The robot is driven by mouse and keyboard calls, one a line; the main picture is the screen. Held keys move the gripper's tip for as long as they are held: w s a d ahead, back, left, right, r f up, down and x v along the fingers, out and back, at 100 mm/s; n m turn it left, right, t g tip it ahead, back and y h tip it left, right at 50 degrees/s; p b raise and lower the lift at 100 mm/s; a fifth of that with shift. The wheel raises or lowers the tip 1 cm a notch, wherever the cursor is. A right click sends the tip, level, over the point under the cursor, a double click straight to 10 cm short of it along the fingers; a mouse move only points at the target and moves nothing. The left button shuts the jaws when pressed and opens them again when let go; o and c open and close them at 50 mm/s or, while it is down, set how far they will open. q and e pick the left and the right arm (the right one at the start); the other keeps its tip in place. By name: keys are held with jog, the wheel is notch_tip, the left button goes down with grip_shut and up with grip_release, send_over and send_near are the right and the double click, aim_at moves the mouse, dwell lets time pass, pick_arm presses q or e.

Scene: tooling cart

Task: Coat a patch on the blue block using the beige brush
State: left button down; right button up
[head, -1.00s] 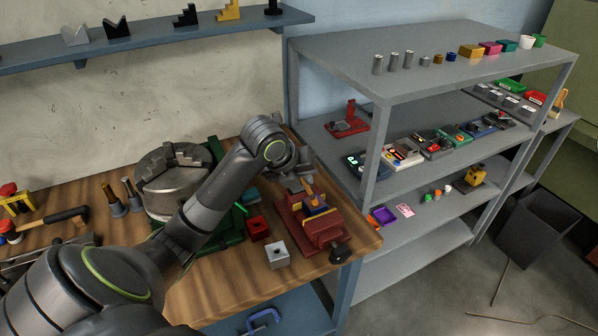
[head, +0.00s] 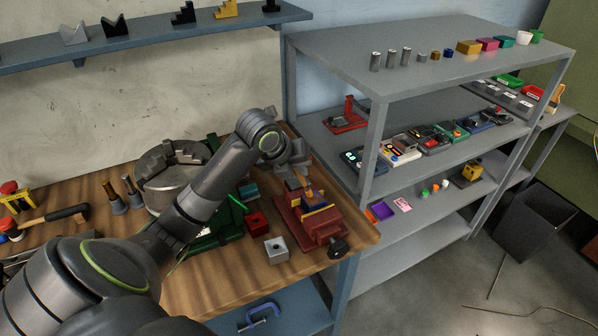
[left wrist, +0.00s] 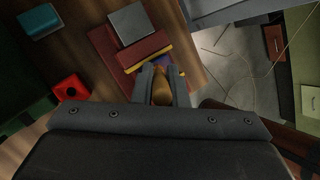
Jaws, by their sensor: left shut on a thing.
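My left gripper (head: 300,178) is over the red vise (head: 309,223) at the right end of the workbench. It is shut on the beige brush (left wrist: 162,90), whose tan body shows between the two fingers in the left wrist view. The blue block (left wrist: 163,61) sits in the vise next to a yellow strip, just beyond the brush. Only a small part of the block shows, and the brush and fingers hide the rest. I cannot tell whether the brush touches it. No coated patch can be made out. My right gripper is not in view.
A grey block with a hole (head: 277,250) and a red block (head: 257,222) stand left of the vise. A large grey chuck (head: 170,180) is farther left. A grey shelf unit (head: 440,65) with several items stands close on the right.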

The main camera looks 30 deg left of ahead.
pick_arm(q)
jog(key=shift+w+d+f+p, duration=0.1)
jog(key=shift+w+d+p, duration=0.05)
jog(key=shift+w+p, duration=0.35)
jog(key=shift+s+d, duration=0.2)
jog(key=shift+d, duration=0.15)
jog(key=shift+w+a+p, duration=0.5)
jog(key=shift+a, duration=0.25)
jog(key=shift+w+a+p, duration=0.45)
jog(key=shift+a, duration=0.3)
dwell(0.7)
